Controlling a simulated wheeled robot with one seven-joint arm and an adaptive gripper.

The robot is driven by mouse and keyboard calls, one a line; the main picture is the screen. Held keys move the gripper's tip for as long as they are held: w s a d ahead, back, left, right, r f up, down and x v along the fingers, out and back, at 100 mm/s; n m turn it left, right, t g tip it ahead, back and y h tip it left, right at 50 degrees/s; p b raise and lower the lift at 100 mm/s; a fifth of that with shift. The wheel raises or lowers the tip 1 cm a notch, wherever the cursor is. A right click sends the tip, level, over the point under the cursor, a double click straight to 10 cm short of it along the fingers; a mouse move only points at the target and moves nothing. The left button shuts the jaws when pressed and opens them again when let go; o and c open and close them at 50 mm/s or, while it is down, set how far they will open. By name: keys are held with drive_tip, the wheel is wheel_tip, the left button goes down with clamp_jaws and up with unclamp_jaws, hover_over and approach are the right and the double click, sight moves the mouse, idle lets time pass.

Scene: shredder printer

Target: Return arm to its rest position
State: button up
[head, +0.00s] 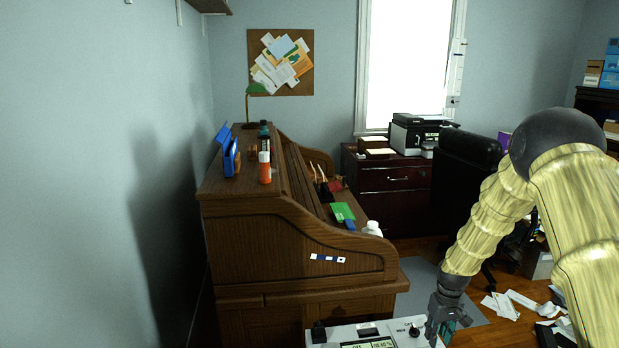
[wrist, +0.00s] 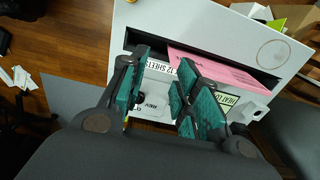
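My arm comes in from the right of the head view, bent down, with my gripper (head: 441,325) low beside the right end of a white machine (head: 322,338). In the wrist view my gripper (wrist: 162,75) shows two fingers with teal pads, spread apart with nothing held between them. Beyond the fingers is the machine's white top (wrist: 155,18), with a dark slot and printed labels. A pink sheet (wrist: 225,70) lies at the slot; how far it goes in is unclear.
A wooden roll-top desk (head: 290,275) stands left of my arm, bearing bottles and a blue object (head: 229,160). A black office chair (head: 468,150) is behind my arm. Papers (head: 515,303) litter the floor at right. A printer (head: 415,135) sits on the far cabinet.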

drive_tip(key=s+a+f, duration=0.4)
drive_tip(key=s+f, duration=0.4)
drive_tip(key=s, duration=0.1)
drive_tip(key=s+a+f, duration=0.5)
drive_tip(key=s+f, duration=0.2)
drive_tip(key=s, duration=0.2)
drive_tip(key=s+a+f+m, duration=0.1)
drive_tip(key=s+a, duration=0.2)
drive_tip(key=s, duration=1.1)
drive_tip(key=s+a+f+m, duration=0.1)
drive_tip(key=s+a, duration=0.2)
drive_tip(key=s, duration=1.1)
drive_tip(key=shift+s, duration=0.4)
